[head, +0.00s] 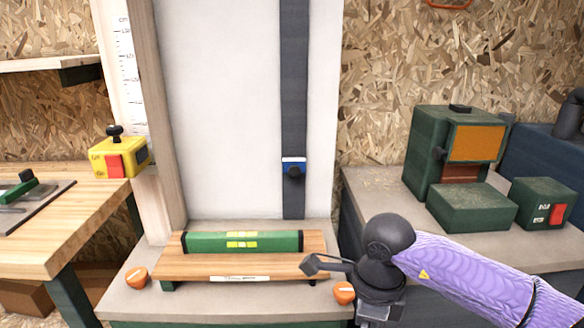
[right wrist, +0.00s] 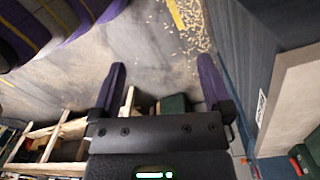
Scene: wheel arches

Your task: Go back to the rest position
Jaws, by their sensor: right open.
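My right arm (head: 470,265) comes in from the right in the head view, with a purple sleeve and a dark wrist in front of the bench. In the right wrist view my right gripper (right wrist: 162,82) is open, its two purple fingers wide apart with nothing between them. My left gripper is not in view.
A green machine (head: 428,150) stands on the right bench. A yellow box (head: 112,158) is at left.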

